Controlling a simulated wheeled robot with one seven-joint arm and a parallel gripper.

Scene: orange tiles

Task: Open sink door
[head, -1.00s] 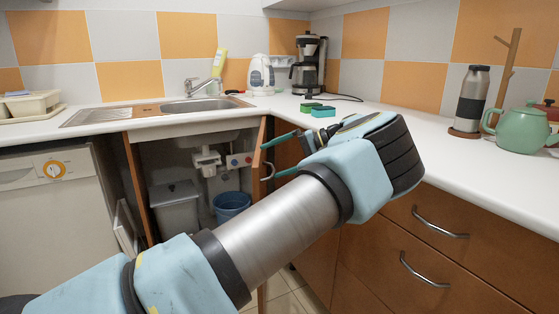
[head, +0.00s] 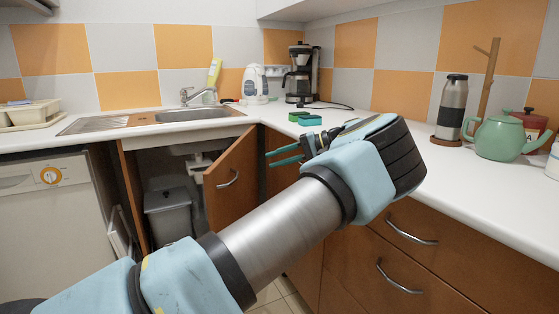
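The brown wooden sink door (head: 232,182) stands ajar on the cabinet under the sink, hinged at its right side. Its metal handle (head: 228,179) faces out. The left part of the cabinet opening is uncovered, showing a grey bin (head: 172,213) inside. My gripper (head: 268,159) is to the right of the handle, near the door's hinge side, with its teal fingers pointing left. The fingers show a narrow gap with nothing visible between them. The handle is free of them; whether a finger touches the door I cannot tell.
The sink (head: 200,115) and white worktop (head: 430,170) lie above. A dishwasher (head: 45,215) stands left of the cabinet. Drawers with metal handles (head: 408,230) are at the right. A green teapot (head: 497,138) and flask (head: 452,107) stand on the worktop.

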